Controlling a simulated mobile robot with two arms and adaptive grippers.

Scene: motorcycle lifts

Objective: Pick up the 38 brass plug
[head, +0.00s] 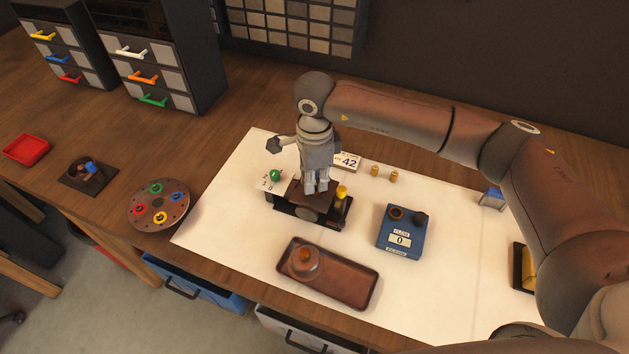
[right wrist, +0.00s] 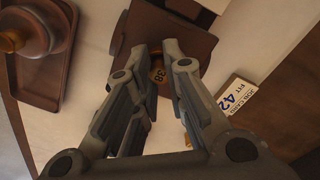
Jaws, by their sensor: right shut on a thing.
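The brass plug marked 38 (right wrist: 157,76) shows between my right fingertips in the right wrist view, at a dark brown block. My right gripper (head: 318,188) points down over this dark fixture (head: 300,212) on the white mat and is shut on the plug. In the head view the gripper hides the plug. I cannot tell whether the plug is clear of the block. Two other brass plugs (head: 384,174) stand on the mat to the right, their numbers unreadable. A job card reading 42 (head: 348,161) lies behind the gripper. My left gripper is not in view.
A brown tray (head: 343,287) with a round, orange-topped vessel (head: 304,261) lies in front of the fixture. A blue meter box (head: 402,232) reading 0 stands to its right. A yellow-topped post (head: 341,194) and a green knob (head: 275,175) flank the gripper closely.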

